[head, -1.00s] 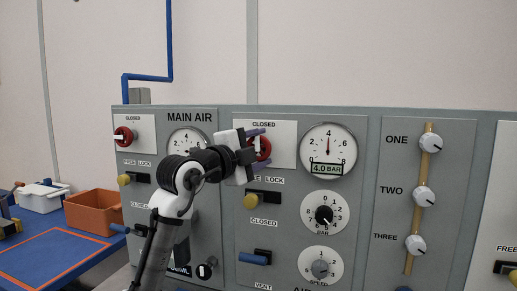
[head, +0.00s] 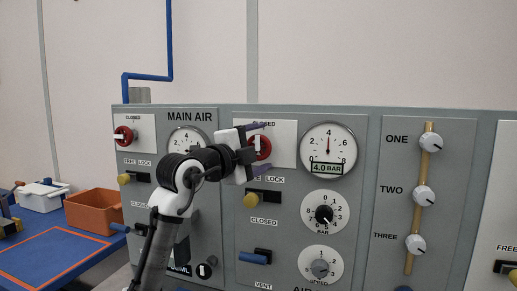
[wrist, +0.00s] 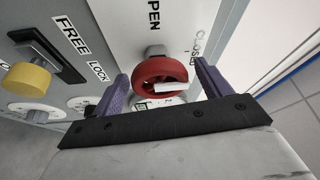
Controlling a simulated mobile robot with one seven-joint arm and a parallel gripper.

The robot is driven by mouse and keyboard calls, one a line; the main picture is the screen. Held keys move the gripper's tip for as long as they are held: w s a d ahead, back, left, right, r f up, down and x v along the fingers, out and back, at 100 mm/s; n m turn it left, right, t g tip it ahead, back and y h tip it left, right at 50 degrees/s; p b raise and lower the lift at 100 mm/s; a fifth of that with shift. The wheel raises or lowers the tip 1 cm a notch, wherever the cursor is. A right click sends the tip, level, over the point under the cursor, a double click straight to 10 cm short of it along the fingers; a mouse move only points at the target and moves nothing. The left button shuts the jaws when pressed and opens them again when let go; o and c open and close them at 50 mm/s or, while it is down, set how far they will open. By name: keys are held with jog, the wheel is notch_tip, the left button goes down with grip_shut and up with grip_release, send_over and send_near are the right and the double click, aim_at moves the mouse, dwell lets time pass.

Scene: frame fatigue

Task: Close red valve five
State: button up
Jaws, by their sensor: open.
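A red round valve (head: 262,148) with a white pointer bar sits on a white plate on the middle panel, below a "CLOSED" label. Its number cannot be read. In the wrist view the gripper (wrist: 160,85) has one finger left and one right of the valve, with small gaps visible. The gripper partly hides the valve in the head view.
Another red valve (head: 125,136) is on the left panel. A yellow knob (head: 251,200) and blue lever (head: 254,258) stick out below my gripper. A 4.0 bar gauge (head: 328,148) is close on the right. An orange bin (head: 94,212) stands on the blue table at left.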

jog(key=b+v, duration=0.3)
jog(key=v, duration=1)
jog(key=shift+s+a, duration=0.25)
jog(key=shift+a, duration=0.05)
